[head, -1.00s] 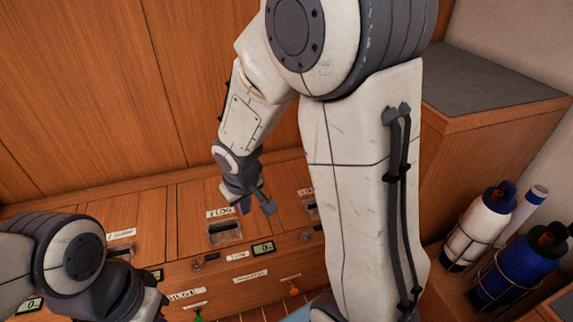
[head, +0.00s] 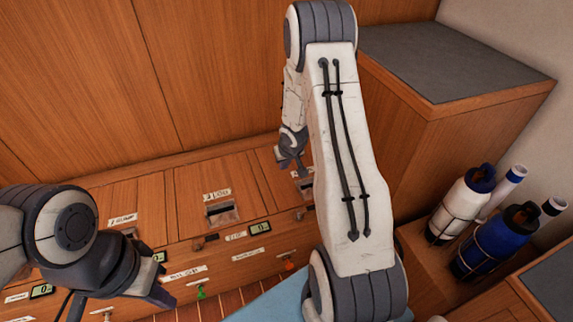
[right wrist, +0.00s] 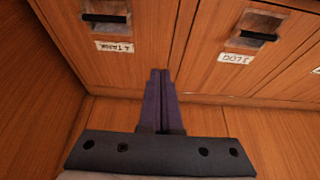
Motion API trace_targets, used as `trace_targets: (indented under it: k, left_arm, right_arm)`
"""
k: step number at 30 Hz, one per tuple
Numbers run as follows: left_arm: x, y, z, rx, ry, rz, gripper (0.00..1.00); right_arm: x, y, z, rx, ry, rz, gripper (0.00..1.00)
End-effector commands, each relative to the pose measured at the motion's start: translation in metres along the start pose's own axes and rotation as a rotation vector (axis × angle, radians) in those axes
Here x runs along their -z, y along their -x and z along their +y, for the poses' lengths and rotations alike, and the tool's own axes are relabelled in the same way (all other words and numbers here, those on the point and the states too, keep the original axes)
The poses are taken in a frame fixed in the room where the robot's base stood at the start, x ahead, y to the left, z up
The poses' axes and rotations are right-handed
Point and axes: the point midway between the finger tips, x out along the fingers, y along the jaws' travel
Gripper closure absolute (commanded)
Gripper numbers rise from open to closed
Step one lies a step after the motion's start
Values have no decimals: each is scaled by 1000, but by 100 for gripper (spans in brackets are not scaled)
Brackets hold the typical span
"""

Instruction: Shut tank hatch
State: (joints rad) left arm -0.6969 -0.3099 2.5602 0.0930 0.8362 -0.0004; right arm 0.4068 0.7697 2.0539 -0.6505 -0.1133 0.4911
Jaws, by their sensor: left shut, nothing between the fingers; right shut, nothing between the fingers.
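The tank hatch is a wooden panel in the bench top. In the right wrist view its "TANK" label (right wrist: 113,46) and recessed dark handle (right wrist: 105,17) show at upper left, and the panel looks flat. In the head view my right arm partly hides that hatch. My right gripper (head: 300,170) is shut and empty over the bench's back right part. In the right wrist view its fingers (right wrist: 160,76) overlap the panel's edge near the seam; I cannot tell whether they touch. My left gripper (head: 162,294) is shut and empty at lower left, in front of the bench.
The log hatch (head: 222,211) lies left of my right gripper, its handle slot uncovered. The bench front carries small displays (head: 260,227) and a green knob (head: 201,293). A tall cabinet (head: 450,65) and strapped white (head: 459,210) and blue (head: 495,240) bottles stand at right.

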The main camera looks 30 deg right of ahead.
Motion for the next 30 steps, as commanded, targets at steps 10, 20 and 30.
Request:
trace_targets:
  k: [10, 20, 30]
  left_arm:
    - [-2, -44, -3, 0, 0, 0, 100]
    - [-2, -48, -4, 0, 0, 0, 100]
    - [-3, -60, -4, 0, 0, 1, 100]
  right_arm:
    - [-24, -36, 0, 0, -1, 1, 100]
    - [-28, -37, 0, 0, 1, 1, 100]
    - [-34, -46, 0, 0, -1, 0, 100]
